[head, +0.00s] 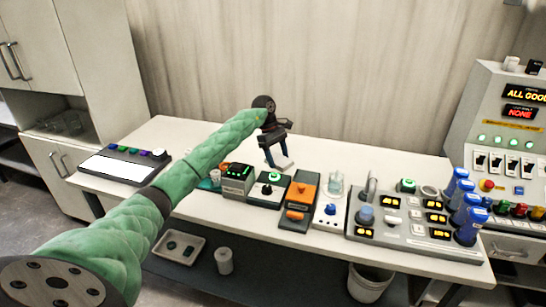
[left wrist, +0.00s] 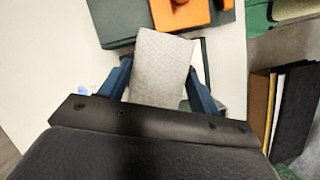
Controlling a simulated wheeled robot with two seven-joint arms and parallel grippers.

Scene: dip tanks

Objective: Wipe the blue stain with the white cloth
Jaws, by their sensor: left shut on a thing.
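My left gripper (head: 277,157) reaches over the back of the white table, behind the row of devices. Its two blue fingers are shut on a white cloth (head: 283,165). In the left wrist view the cloth (left wrist: 160,65) is a pale, textured rectangle between the fingers (left wrist: 156,88). A small light-blue patch (left wrist: 82,90) shows left of the fingers in the left wrist view, partly hidden by the gripper; I cannot tell for sure that it is the stain. No blue stain is plain in the head view. My right gripper is not in view.
An orange-topped device (head: 299,202) and a green-buttoned box (head: 268,189) stand in front of the gripper. A grey panel (head: 400,215) with blue-capped parts fills the right. A white panel (head: 117,165) lies at the left. The back strip of table (head: 345,160) is fairly clear.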

